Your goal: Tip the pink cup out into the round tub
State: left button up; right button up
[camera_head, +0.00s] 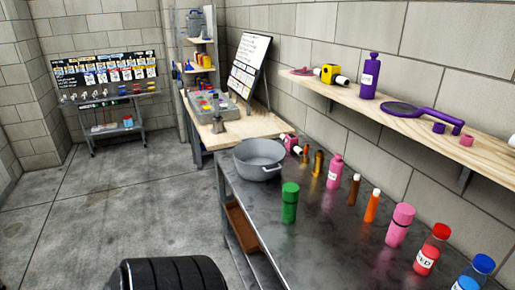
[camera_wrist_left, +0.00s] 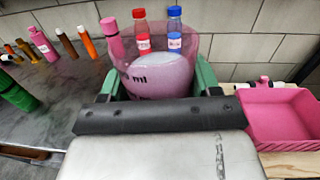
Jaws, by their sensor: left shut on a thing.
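The pink cup (camera_wrist_left: 178,82) is see-through, with dark "ml" lettering, and shows in the left wrist view. My left gripper (camera_wrist_left: 158,76) has green fingers on both sides of the cup and is shut on it. The round tub (camera_head: 258,167) is grey with side handles and stands at the far end of the dark bench in the head view. It looks empty. The cup and left gripper are outside the head view, and my right gripper is not seen.
A green bottle (camera_head: 290,202) stands on the bench (camera_head: 318,250) just in front of the tub. Several bottles, including a pink one (camera_head: 399,225) and a red one (camera_head: 431,250), line the wall side. A wooden shelf (camera_head: 400,98) hangs above. A pink bin (camera_wrist_left: 282,118) is at right in the wrist view.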

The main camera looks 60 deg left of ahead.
aim_at(259, 160)
jog(key=i+j, duration=0.1)
jog(key=j, duration=1.1)
jog(key=i+j, duration=0.1)
jog(key=j, duration=1.1)
jog(key=i+j, duration=0.1)
jog(key=j, duration=1.1)
jog(key=i+j+z, duration=0.1)
jog(key=j, duration=1.05)
